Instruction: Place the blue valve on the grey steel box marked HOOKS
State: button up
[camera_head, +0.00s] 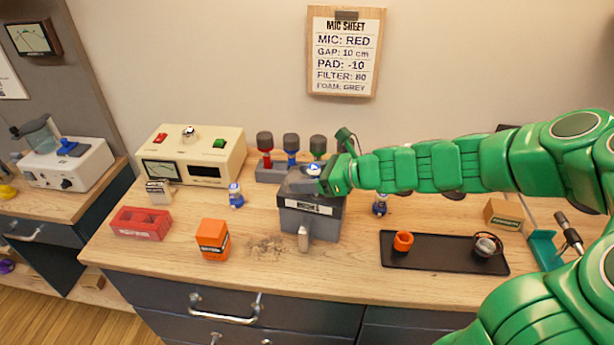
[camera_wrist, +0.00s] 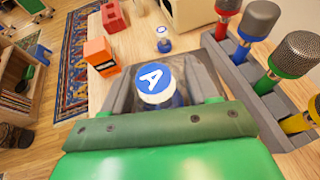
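The blue valve has a round blue-and-white cap; it shows in the head view (camera_head: 314,169) and, with a white letter A, in the wrist view (camera_wrist: 154,82). My gripper (camera_head: 312,180) is over the grey steel box (camera_head: 326,227); its grey fingers flank the valve closely in the wrist view (camera_wrist: 160,98) and appear shut on it. The valve is upright at the level of the box's top; its foot is hidden, so I cannot tell whether it touches. The box's front has a pale label, too small to read surely.
Two other blue-capped valves (camera_head: 236,196) (camera_head: 380,206) stand beside the box. Several microphones (camera_head: 291,147) stand close behind it. A black tray (camera_head: 440,262) lies right. A small pale object (camera_head: 303,240) stands in front.

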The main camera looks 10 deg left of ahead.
jog(key=shift+o, duration=0.6)
jog(key=shift+r, duration=0.15)
jog(key=v, duration=1.2)
